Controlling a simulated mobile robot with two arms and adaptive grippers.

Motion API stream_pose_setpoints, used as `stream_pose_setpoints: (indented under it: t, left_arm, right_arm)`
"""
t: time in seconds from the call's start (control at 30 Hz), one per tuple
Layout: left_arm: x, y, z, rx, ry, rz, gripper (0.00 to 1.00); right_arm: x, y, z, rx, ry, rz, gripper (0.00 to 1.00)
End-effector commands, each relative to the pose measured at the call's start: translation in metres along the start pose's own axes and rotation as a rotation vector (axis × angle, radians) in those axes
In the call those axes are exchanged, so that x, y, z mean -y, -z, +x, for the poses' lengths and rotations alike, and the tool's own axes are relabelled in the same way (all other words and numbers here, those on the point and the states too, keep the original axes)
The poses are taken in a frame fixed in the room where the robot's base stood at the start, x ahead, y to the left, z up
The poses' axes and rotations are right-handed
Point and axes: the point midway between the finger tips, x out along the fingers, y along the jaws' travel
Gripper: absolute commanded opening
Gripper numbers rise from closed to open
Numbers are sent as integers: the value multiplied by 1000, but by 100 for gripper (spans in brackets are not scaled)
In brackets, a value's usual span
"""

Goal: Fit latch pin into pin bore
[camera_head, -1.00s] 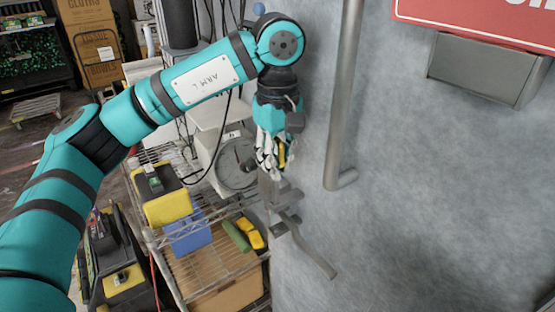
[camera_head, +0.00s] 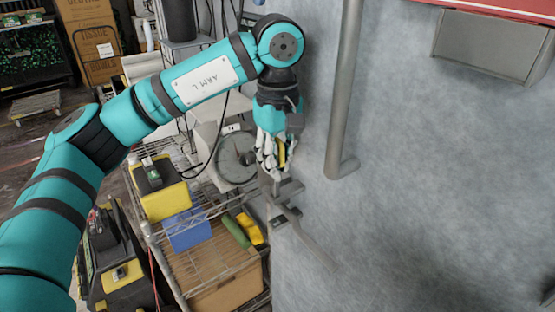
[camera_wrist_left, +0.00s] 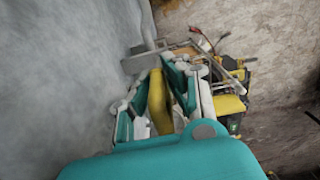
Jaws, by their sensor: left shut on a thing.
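My left gripper (camera_head: 277,156) points down beside the freezer wall, just above the grey metal latch (camera_head: 285,205). In the left wrist view the gripper (camera_wrist_left: 163,118) is shut on a yellow piece (camera_wrist_left: 158,100), which I take to be the latch pin. The yellow piece also shows between the fingers in the head view (camera_head: 282,154). The latch bracket shows past the fingertips in the wrist view (camera_wrist_left: 143,60). The pin's lower end and the bore are hidden or too small to make out, so I cannot tell whether they touch. My right gripper is out of view.
A vertical grey door handle (camera_head: 343,100) stands right of my gripper on the pale freezer wall (camera_head: 450,190). A wire rack (camera_head: 172,262) on the left holds a round-dial scale (camera_head: 236,155), a blue bin (camera_head: 187,230) and yellow items.

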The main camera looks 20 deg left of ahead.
Motion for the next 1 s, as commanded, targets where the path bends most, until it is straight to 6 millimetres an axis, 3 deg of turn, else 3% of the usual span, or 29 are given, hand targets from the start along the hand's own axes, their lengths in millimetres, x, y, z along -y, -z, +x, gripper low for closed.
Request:
stream_pose_setpoints:
  t: [1.0]
  left_arm:
    - [0, 0, 24, 0, 0, 0, 0]
  right_arm:
    - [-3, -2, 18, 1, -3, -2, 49]
